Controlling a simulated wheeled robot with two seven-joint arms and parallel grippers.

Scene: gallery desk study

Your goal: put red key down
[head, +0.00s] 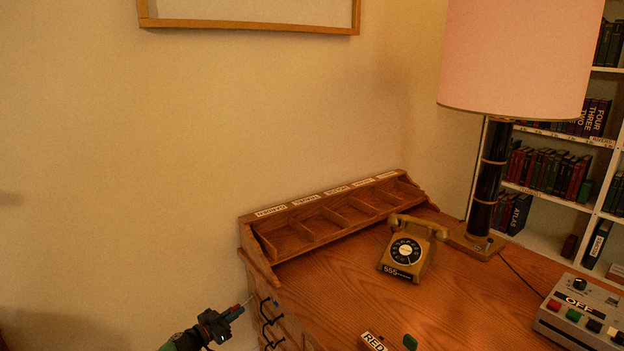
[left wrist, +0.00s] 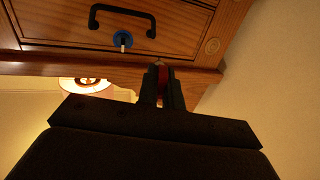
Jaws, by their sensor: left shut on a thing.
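My left gripper (head: 222,319) is low in the head view, left of the wooden desk (head: 455,300). It is shut on the red key (left wrist: 163,76). In the left wrist view only a small red part of the key shows between the two dark fingers (left wrist: 162,88); the fingers hide the rest. The fingers are close to the lower edge of a drawer front. My right gripper is in neither view.
The desk has a pigeonhole rack (head: 340,214), a telephone (head: 411,250), a lamp (head: 487,185) and a control box (head: 583,315). A block labelled RED (head: 373,342) lies at the front. A drawer handle (left wrist: 122,17) and blue round piece (left wrist: 123,40) show close by.

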